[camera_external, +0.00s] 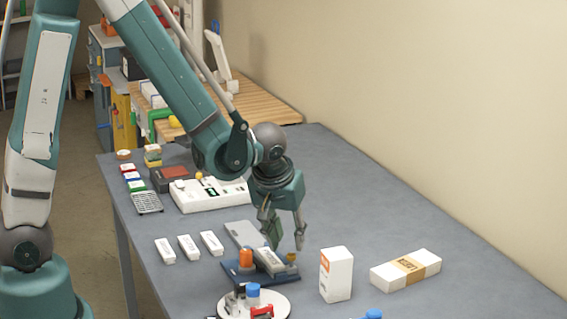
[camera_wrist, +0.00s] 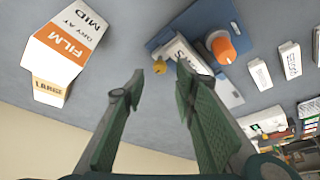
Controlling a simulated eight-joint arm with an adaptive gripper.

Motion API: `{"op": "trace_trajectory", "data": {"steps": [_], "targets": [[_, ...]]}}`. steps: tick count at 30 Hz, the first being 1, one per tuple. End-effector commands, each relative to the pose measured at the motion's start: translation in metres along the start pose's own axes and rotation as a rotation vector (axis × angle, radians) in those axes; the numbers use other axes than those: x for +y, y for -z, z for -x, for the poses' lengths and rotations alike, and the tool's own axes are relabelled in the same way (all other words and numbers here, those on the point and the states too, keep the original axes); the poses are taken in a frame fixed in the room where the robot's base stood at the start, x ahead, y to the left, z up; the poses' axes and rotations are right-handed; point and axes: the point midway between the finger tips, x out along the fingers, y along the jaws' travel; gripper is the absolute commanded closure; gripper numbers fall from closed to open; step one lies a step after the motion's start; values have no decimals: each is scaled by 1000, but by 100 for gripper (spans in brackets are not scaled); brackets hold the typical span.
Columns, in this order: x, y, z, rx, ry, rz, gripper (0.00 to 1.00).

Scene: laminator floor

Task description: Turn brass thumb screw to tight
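In the external view the screw (camera_external: 292,257) stands on the right end of the blue plate (camera_external: 233,272). An orange knob (camera_wrist: 222,46) stands on the same plate, beside a white labelled block (camera_wrist: 183,57). In the external view my gripper (camera_external: 287,247) points down just above the plate, one finger close to the screw. Contact cannot be told.
A white film box (camera_external: 336,274) stands to the right, with a banded white bundle (camera_external: 405,270) farther right. A round white tray (camera_external: 277,303) is in front. Several small white blocks (camera_external: 188,247) lie left. The table's back right is clear.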

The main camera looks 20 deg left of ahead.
Motion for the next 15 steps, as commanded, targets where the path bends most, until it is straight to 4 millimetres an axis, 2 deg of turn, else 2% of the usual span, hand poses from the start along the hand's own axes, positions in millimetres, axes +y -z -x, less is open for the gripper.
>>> {"op": "trace_trajectory", "data": {"steps": [6, 15], "targets": [[0, 0, -20, 0, 0, 0, 72], [0, 0, -39, 0, 0, 0, 72]]}}
